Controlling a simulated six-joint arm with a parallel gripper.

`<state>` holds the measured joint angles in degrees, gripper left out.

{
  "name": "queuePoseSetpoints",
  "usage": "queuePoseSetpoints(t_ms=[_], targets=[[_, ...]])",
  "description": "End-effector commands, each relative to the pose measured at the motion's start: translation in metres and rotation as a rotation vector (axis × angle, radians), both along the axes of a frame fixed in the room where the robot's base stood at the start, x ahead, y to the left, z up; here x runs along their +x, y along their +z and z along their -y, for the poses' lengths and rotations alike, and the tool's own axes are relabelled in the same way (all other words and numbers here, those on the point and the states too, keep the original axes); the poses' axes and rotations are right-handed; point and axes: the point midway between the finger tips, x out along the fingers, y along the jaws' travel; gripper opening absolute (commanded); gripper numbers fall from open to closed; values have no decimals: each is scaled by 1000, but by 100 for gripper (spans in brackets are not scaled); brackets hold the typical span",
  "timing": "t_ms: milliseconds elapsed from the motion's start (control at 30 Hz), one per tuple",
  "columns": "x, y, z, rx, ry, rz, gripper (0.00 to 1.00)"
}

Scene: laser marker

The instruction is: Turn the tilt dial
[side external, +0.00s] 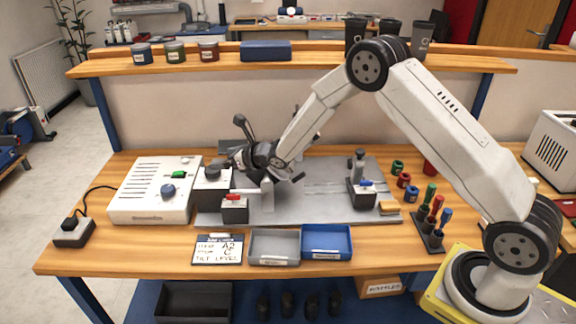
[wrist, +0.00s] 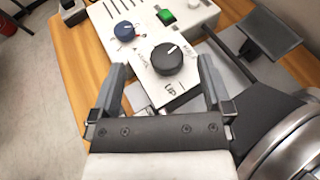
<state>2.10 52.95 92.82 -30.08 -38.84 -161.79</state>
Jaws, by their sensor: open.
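A black dial (wrist: 167,60) with a white pointer line sits on top of a white block (wrist: 170,92) with small printed lettering that I cannot read for sure. In the side view the black dial (side external: 212,169) is on the white block (side external: 211,186), right of the control box. My gripper (wrist: 163,67) is open, with one finger to the left of the dial and one to the right in the wrist view. The fingers appear apart from the dial; their height against it is unclear. In the side view my gripper (side external: 236,161) is just right of the dial, its fingers partly hidden.
The white control box (side external: 150,190) carries a blue knob (side external: 168,192) and a green switch (side external: 179,174). A red-topped clamp block (side external: 235,210) stands close in front of my gripper. A dark plate on a post (wrist: 270,33) rises at the wrist view's right. Trays (side external: 274,247) lie at the front.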

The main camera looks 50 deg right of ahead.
Motion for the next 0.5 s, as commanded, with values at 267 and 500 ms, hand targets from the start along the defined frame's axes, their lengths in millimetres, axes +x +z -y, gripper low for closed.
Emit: queuePoseSetpoints(t_ms=[267,500], targets=[[5,31,10,0,144,8,100],[3,45,19,-20,237,-20,100]])
